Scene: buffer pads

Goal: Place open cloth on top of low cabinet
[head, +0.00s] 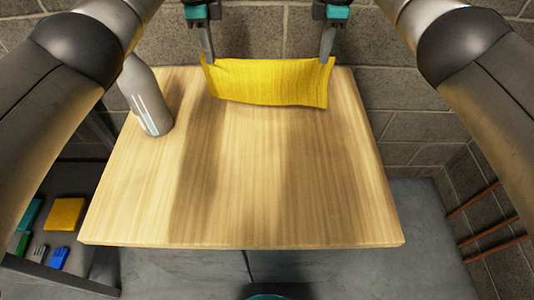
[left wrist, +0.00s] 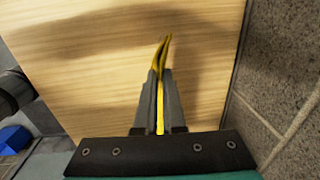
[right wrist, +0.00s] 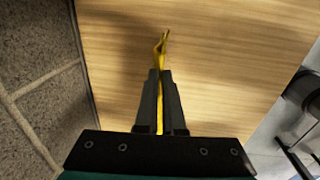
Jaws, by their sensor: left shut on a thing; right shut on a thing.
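The yellow cloth (head: 268,82) hangs spread between my two grippers at the far edge of the wooden cabinet top (head: 260,200). My left gripper (head: 209,60) is shut on its upper left corner, and my right gripper (head: 326,60) is shut on its upper right corner. The cloth shows edge-on as a thin yellow strip in the left wrist view (left wrist: 160,105) and in the right wrist view (right wrist: 160,110). Whether its lower edge touches the wood cannot be told.
A grey bottle (head: 146,95) stands at the back left of the top. A side shelf (head: 60,272) at lower left holds a yellow folded piece (head: 64,214) and small blue and green items. A brick wall (head: 400,100) is close behind. The middle and front of the top are clear.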

